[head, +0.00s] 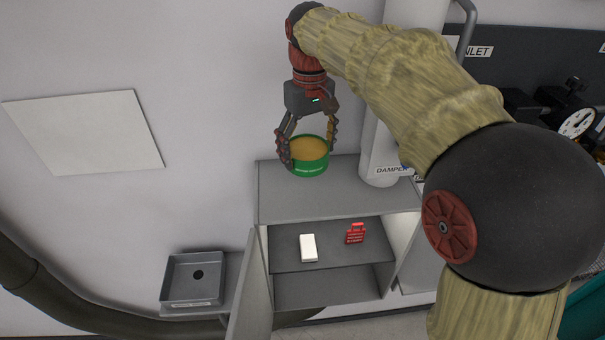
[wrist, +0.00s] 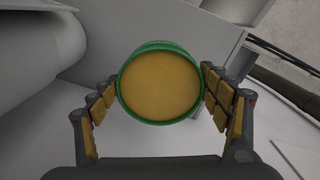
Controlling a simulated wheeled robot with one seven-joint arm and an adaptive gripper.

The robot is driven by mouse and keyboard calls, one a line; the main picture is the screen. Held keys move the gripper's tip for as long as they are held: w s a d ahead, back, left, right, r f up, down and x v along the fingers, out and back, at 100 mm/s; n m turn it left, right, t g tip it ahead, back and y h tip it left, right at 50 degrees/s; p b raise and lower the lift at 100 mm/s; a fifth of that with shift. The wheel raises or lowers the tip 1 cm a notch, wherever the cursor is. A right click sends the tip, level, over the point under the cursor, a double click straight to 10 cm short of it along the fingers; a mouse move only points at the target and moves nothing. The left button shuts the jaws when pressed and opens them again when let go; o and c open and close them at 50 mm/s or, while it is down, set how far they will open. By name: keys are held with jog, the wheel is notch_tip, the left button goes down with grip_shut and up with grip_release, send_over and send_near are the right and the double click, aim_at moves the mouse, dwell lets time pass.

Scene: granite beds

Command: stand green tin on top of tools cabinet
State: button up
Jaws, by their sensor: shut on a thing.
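The green tin (head: 309,168), with a tan top, is held upright between the fingers of my gripper (head: 309,150). In the wrist view the tin (wrist: 160,122) sits between both padded fingers of my gripper (wrist: 160,88). The tools cabinet (head: 340,192) is grey, with its door (head: 255,290) open at the left. The tin is over the left part of the cabinet's top, near its back edge. I cannot tell whether its base touches the top.
A white pipe marked DAMPER (head: 385,150) rises at the right of the cabinet top. Inside the cabinet are a white box (head: 308,247) and a red item (head: 356,234). A grey sink-like tray (head: 193,279) is at lower left. The middle of the cabinet top is clear.

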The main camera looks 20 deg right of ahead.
jog(key=shift+s+f, duration=0.1)
jog(key=shift+f, duration=3.2)
jog(key=shift+f, duration=0.1)
jog(key=o, duration=1.3)
jog(key=shift+f, duration=0.1)
